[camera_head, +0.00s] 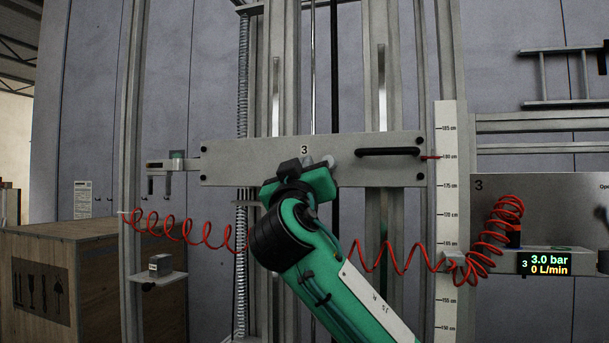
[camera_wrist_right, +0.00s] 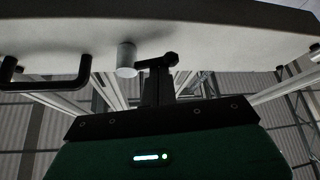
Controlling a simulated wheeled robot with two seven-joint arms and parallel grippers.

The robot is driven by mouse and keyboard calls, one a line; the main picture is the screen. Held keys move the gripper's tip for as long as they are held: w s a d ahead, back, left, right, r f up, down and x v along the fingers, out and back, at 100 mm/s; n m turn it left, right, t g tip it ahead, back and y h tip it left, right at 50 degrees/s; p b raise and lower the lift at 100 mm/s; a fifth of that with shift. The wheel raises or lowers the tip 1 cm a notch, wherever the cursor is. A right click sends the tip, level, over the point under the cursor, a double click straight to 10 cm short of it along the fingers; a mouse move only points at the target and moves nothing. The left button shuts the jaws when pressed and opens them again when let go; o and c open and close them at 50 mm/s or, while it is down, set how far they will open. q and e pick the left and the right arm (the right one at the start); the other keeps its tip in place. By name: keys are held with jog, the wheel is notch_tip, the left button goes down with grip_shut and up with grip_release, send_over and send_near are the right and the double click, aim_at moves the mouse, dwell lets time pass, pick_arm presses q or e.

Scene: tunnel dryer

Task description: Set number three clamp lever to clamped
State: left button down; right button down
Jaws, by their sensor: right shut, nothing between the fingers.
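A grey plate marked 3 (camera_head: 225,158) spans the carriage. A light grey cylinder (camera_head: 330,160) stands out from it, just right of my right gripper (camera_head: 291,168). In the right wrist view the light grey cylinder (camera_wrist_right: 126,60) joins a short black bar with a rounded end (camera_wrist_right: 170,59), which looks like the clamp lever. My right gripper (camera_wrist_right: 158,88) is shut and empty, its fingers at or very close to this bar. I cannot tell whether they touch. The gripper hides part of the lever in the head view. My left gripper is out of view.
A black handle (camera_head: 388,152) is fixed on the plate's right part. Red coiled hoses (camera_head: 190,233) hang on both sides of my right arm. A height scale (camera_head: 446,210) stands to the right, beside a panel with a lit display (camera_head: 545,263). A wooden crate (camera_head: 95,270) stands at left.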

jog(key=f+n+g+y+b, duration=0.1)
jog(key=n+y, duration=0.1)
jog(key=n, duration=0.2)
jog(key=d+n+g+y+b, duration=0.1)
jog(key=n+y+b, duration=0.1)
jog(key=n, duration=0.2)
jog(key=d+f+n+g+y+b, duration=0.1)
jog(key=n+y, duration=0.1)
jog(key=n, duration=0.2)
jog(key=shift+s+d+f+n+y+b, duration=0.15)
jog(key=shift+s+f+n+y+b, duration=0.15)
jog(key=shift+s+f+n, duration=0.1)
jog(key=shift+d+b, duration=0.25)
jog(key=shift+b, duration=0.15)
dwell(0.7)
